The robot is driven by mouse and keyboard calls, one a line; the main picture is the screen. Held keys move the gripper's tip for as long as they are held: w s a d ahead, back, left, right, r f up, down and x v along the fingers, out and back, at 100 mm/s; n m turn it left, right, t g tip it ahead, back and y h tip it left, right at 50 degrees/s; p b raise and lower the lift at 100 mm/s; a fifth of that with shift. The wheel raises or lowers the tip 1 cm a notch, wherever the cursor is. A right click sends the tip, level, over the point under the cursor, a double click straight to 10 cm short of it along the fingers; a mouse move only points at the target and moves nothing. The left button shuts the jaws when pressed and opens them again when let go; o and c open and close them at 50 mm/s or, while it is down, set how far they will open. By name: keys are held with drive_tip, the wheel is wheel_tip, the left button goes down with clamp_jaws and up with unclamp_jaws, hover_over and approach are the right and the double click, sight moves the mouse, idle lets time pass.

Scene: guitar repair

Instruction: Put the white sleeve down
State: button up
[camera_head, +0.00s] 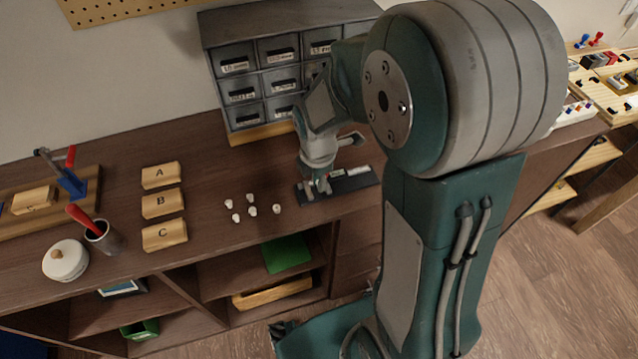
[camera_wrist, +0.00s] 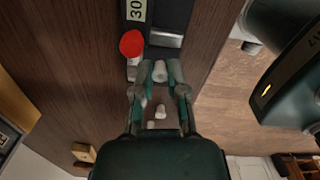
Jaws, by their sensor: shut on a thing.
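My gripper (camera_wrist: 159,75) is shut on a white sleeve (camera_wrist: 160,71), a small pale cylinder between its fingertips in the wrist view. In the head view my gripper (camera_head: 319,187) is low over the left end of a dark flat tray (camera_head: 350,184) on the bench. The held sleeve cannot be made out clearly there, and whether it touches anything cannot be told. Several other small white pieces (camera_head: 250,211) stand on the bench to the left of the gripper. A few of them (camera_wrist: 160,112) show below the fingertips in the wrist view.
A red-topped white piece (camera_wrist: 131,45) is close to the left fingertip, beside the dark tray marked 30 (camera_wrist: 172,22). A grey drawer cabinet (camera_head: 235,55) stands behind. Wooden blocks A (camera_head: 160,176), B (camera_head: 162,205) and C (camera_head: 164,236) stand left.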

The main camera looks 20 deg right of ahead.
drive_tip(key=shift+a+f, duration=0.15)
drive_tip(key=shift+f, duration=0.8)
drive_tip(key=shift+f, duration=0.15)
drive_tip(key=o, duration=0.7)
drive_tip(key=shift+s+f, duration=0.1)
drive_tip(key=shift+c, duration=0.2)
wheel_tip(320, 180, up, 11)
drive_tip(key=shift+a+r, duration=0.1)
drive_tip(key=s+r+m+t, duration=0.2)
drive_tip(key=s+r+m, duration=0.3)
drive_tip(key=m, duration=0.5)
drive_tip(key=s+r+m+t, duration=0.3)
drive_tip(key=s+r+m, duration=0.2)
drive_tip(key=s+m, duration=0.4)
drive_tip(key=shift+r+m, duration=0.3)
drive_tip(key=shift+m, duration=0.3)
